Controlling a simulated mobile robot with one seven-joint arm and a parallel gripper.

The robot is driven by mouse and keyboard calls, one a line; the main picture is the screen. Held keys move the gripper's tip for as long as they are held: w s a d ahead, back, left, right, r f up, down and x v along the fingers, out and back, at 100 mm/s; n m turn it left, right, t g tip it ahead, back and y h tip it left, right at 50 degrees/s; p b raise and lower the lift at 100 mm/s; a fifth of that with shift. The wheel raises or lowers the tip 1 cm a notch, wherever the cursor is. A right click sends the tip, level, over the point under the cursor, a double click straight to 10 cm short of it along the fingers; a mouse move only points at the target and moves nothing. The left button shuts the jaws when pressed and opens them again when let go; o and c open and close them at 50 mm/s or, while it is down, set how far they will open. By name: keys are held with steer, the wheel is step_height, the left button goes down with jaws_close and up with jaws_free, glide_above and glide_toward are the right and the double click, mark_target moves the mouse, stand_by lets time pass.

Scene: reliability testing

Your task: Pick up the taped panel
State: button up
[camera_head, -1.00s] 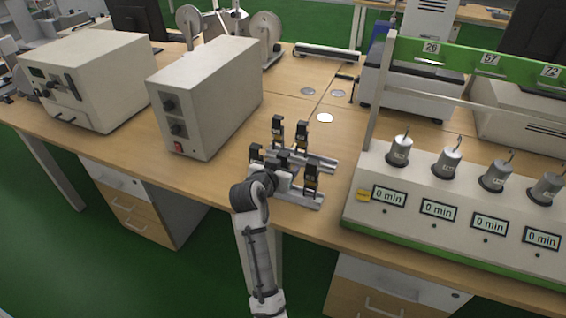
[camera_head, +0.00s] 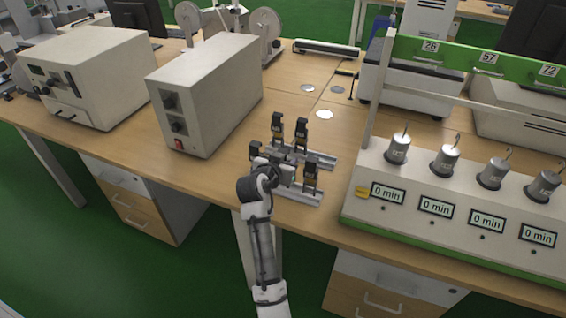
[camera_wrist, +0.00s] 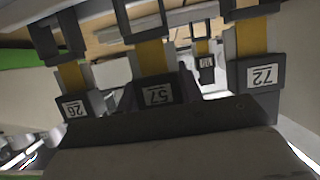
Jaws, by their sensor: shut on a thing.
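Several taped panels stand on a metal rack (camera_head: 305,195) on the wooden bench, each with a dark clip and a yellow-brown tape strip. My gripper (camera_head: 286,174) is at the front of the rack, among the panels.
A tester with hanging cylinders and "0 min" displays (camera_head: 440,215) stands close on the right. A beige box instrument (camera_head: 205,95) stands to the left. Bare bench (camera_head: 225,150) lies between it and the rack. Other panels stand close around my gripper.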

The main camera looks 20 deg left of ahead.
steer(key=shift+r, duration=0.1)
step_height(320, 180, up, 20)
steer(key=b, duration=0.2)
steer(key=shift+b, duration=0.4)
stand_by(0.4)
